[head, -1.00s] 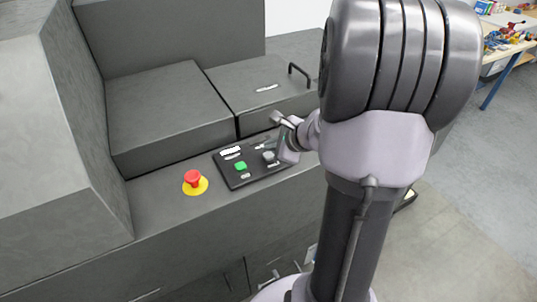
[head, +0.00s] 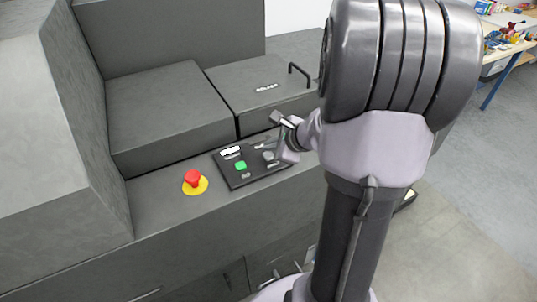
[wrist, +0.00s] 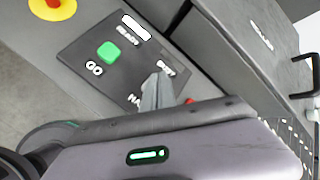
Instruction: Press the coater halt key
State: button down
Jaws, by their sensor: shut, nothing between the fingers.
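A dark key panel (head: 236,180) lies on the machine's ledge. Its green key (head: 241,165) also shows in the wrist view (wrist: 109,52), with a label reading "GO" beside it. A pale grey key (head: 269,155) is to the right of the green one in the head view. In the wrist view my gripper (wrist: 157,82) is shut and empty, its fingertips over the panel beside a label starting "HA". The fingers hide the grey key there. I cannot tell whether they touch it.
A red mushroom button on a yellow base (head: 202,187) is left of the panel. A machine lid with a black handle (head: 299,73) rises behind the panel. A small red spot (wrist: 190,101) shows beside my fingers. A cluttered workbench (head: 510,45) stands far right.

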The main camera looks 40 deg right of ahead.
aim_at(271, 156)
jog(key=shift+f+b, duration=0.4)
jog(key=shift+b, duration=0.1)
jog(key=shift+f+b, duration=0.4)
jog(key=shift+b, duration=0.1)
dwell(0.5)
jog(key=shift+r, duration=0.15)
jog(key=shift+r+p, duration=0.65)
jog(key=shift+r, duration=0.05)
notch_tip(271, 156, up, 5)
jog(key=p, duration=0.4)
jog(key=shift+r, duration=0.1)
dwell(0.6)
